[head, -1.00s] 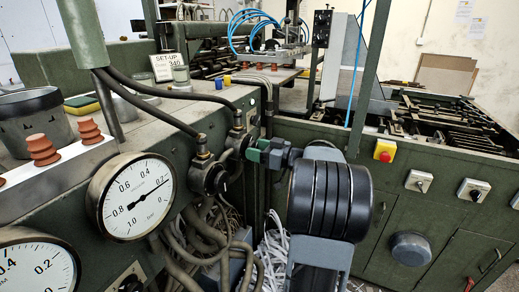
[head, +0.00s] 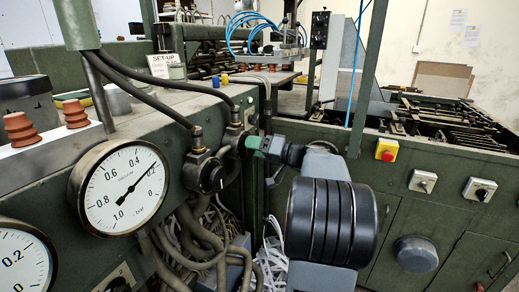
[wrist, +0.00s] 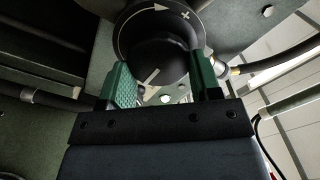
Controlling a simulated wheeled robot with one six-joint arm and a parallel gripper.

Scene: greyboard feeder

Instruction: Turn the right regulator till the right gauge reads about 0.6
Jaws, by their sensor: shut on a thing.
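The right gauge (head: 103,219) is a round white dial with a black rim, at the left of the head view. Its needle points up and right, near the 0.2 mark. My gripper (head: 258,146), with green fingers, is at the farther of two regulators on the green panel. In the wrist view my gripper (wrist: 163,72) is shut on the black knob of the right regulator (wrist: 160,50), one finger on each side. The knob has a pale pointer mark at its lower edge. A curved arrow and a plus sign show above it.
A second regulator (head: 210,176) with a black knob stands nearer, left of my gripper. Another gauge (head: 20,262) is cut off at the lower left. Hoses (head: 190,240) hang below the panel. A red and yellow stop button (head: 387,150) is on the cabinet at right.

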